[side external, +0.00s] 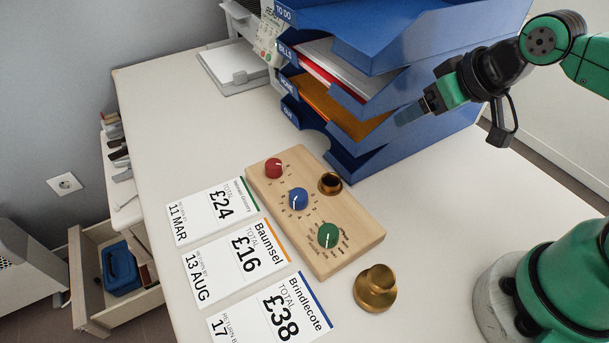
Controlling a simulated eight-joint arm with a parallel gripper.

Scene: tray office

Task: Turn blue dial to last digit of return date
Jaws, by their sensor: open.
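The blue dial (298,198) sits in the middle of a wooden panel (345,225), with small marks around it that are too small to read. A red dial (273,168) is above it and a green dial (327,235) below it. Three cards lie left of the panel: the top card (213,211) reads 11 MAR and £24, the middle card (236,262) reads Baumsel, £16 and 13 AUG, and the lower card (271,315) reads Brindlecote, £38 and a date starting 17, cut by the frame edge. My gripper (408,115) is open and empty, up and right of the panel, near the blue trays.
A blue letter tray stack (370,50), labelled TO DO and BILLS and holding papers, stands behind the panel. A brass knob-shaped piece (375,289) stands on the table by the panel's lower end. A brass ring (330,183) is set in the panel. An open drawer (97,265) is at left.

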